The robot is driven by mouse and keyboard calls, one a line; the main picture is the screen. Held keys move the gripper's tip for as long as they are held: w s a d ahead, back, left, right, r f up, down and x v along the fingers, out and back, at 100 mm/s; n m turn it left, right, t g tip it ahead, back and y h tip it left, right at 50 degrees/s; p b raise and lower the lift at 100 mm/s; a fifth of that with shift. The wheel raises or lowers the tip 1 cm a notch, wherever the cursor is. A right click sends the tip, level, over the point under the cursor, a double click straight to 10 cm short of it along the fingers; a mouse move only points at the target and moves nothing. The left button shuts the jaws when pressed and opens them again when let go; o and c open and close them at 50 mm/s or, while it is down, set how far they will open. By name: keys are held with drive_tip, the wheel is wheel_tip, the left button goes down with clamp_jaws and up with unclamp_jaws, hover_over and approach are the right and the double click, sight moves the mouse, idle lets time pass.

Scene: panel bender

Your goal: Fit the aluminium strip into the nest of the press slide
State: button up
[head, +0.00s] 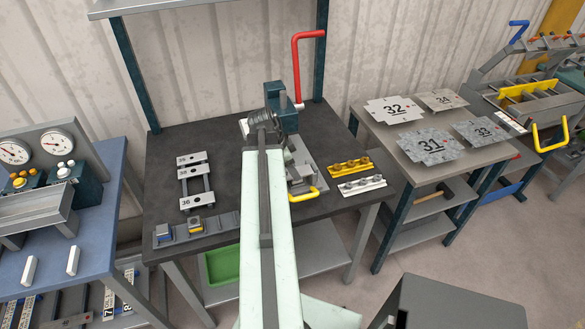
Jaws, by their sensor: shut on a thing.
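My arm reaches forward over the dark workbench (225,150). My gripper (262,120) is at its far end, close in front of the teal press (283,98) with the red lever (296,65). The wrist hides most of the jaws and what they are shut on. A small pale edge shows left of the wrist; I cannot tell if it is the aluminium strip. The press slide has a yellow handle (302,193) and lies just right of my arm, partly covered by it. Its nest is not clearly visible.
Left on the bench are a rack with plates marked 35 (192,157) and 36 (198,200), and a grey tray (222,221). Right are yellow (348,168) and silver (362,186) tool holders. A side table (392,146) carries numbered sheets. A gauge bench (88,225) stands left.

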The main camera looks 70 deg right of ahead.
drive_tip(key=o, duration=1.5)
drive_tip(key=shift+o, duration=0.2)
drive_tip(key=p+v, duration=0.7)
drive_tip(key=v, duration=0.1)
drive_tip(key=shift+p, duration=0.3)
drive_tip(key=shift+f, duration=0.15)
